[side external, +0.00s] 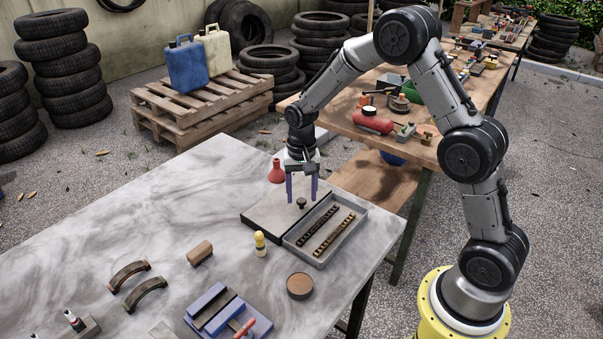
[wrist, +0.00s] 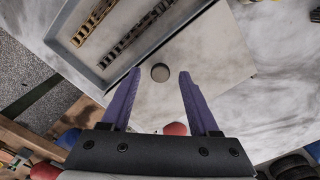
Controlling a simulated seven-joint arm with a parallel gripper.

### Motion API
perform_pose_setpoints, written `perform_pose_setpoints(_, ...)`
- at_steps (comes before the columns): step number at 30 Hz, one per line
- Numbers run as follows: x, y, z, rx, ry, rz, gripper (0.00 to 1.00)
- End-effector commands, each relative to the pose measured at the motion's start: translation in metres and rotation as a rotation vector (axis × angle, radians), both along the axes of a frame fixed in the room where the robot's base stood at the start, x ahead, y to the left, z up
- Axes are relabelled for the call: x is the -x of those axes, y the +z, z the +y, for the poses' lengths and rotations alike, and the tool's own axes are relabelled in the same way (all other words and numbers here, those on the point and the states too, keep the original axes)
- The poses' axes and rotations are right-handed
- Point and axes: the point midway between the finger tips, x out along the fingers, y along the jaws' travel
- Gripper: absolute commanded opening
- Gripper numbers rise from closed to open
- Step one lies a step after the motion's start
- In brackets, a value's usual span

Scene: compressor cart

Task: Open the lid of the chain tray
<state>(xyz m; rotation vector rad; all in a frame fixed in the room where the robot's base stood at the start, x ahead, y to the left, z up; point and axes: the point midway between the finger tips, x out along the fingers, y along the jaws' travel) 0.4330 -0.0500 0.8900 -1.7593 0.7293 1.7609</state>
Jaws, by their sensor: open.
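The chain tray (side external: 352,238) is a shallow grey box near the table's right edge, with two chains (side external: 334,232) lying in its uncovered right part. A flat pale lid (side external: 268,214) lies level on its left side and bears a small dark round knob (side external: 301,202). In the wrist view the knob (wrist: 160,72) shows between the fingertips, and the tray (wrist: 84,73) with the chains is at upper left. My gripper (side external: 302,196) points down over the lid, open and empty, its purple fingers (wrist: 160,76) on either side of the knob. Contact with the knob cannot be told.
A red flask-shaped object (side external: 277,172) stands just behind the lid. A yellow-topped figure (side external: 260,243) and a round brown disc (side external: 300,286) stand in front of the tray. A blue fixture (side external: 228,315) is at the front.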

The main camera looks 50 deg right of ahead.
Motion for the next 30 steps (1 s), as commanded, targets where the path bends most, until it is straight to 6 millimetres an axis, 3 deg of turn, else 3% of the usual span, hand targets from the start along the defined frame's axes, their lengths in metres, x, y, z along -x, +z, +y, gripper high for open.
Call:
perform_pose_setpoints(12,-0.001,0.086,0.000,0.001,0.000,-0.008,0.61)
perform_pose_setpoints(18,-0.001,0.117,0.000,0.001,0.000,-0.006,0.61)
perform_pose_setpoints(30,0.000,0.130,0.000,0.000,0.000,-0.003,0.61)
